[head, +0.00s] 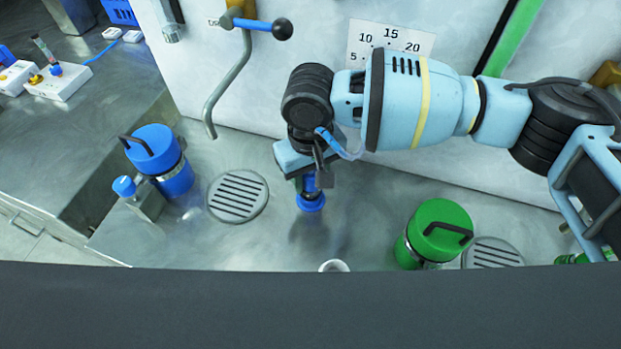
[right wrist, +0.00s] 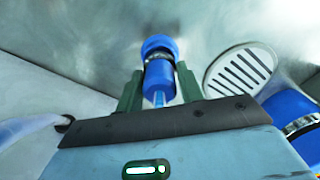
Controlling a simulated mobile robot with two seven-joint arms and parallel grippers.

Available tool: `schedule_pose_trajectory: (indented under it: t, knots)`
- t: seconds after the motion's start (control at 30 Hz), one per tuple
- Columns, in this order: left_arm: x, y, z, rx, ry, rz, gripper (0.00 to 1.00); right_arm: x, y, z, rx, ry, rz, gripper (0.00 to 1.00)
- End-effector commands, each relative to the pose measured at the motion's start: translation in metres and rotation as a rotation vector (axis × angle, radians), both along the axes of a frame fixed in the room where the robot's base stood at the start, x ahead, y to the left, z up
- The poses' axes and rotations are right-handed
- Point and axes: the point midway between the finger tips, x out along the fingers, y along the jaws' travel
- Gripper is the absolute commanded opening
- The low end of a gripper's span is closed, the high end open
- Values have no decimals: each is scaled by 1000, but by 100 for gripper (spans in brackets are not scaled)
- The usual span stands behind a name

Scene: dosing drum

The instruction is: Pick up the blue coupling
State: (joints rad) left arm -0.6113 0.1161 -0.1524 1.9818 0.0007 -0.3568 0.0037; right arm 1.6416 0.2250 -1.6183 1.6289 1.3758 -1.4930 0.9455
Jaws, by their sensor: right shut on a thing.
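The blue coupling (head: 311,202) is a small blue cylinder with a wider blue end and a metal band. In the head view it hangs below my right gripper (head: 309,183), pointing down over the steel surface. In the right wrist view the coupling (right wrist: 159,72) sits between the two dark green fingers of my right gripper (right wrist: 159,88), which are shut on it. I cannot tell for sure from the head view whether its lower end touches the surface. The arm hides its upper part there. My left gripper is not in view.
A blue canister (head: 155,160) with a black handle stands left, beside a round slotted drain (head: 238,196). A green canister (head: 439,232) stands right, by another drain (head: 492,253). A bent pipe (head: 228,90) hangs at the back wall. A pale round piece (head: 334,266) shows at the front.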

Motion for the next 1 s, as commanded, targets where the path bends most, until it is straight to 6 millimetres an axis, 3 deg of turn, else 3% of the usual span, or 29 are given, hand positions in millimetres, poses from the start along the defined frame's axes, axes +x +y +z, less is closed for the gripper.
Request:
schedule_pose_trajectory:
  t: [0.13,0.7,1.0]
  knots:
    - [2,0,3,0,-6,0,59,0,2,24,4,-3,2,13]
    - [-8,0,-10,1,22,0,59,-59,117,31,3,4,4,13]
    - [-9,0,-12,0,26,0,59,-71,142,35,1,0,1,13]
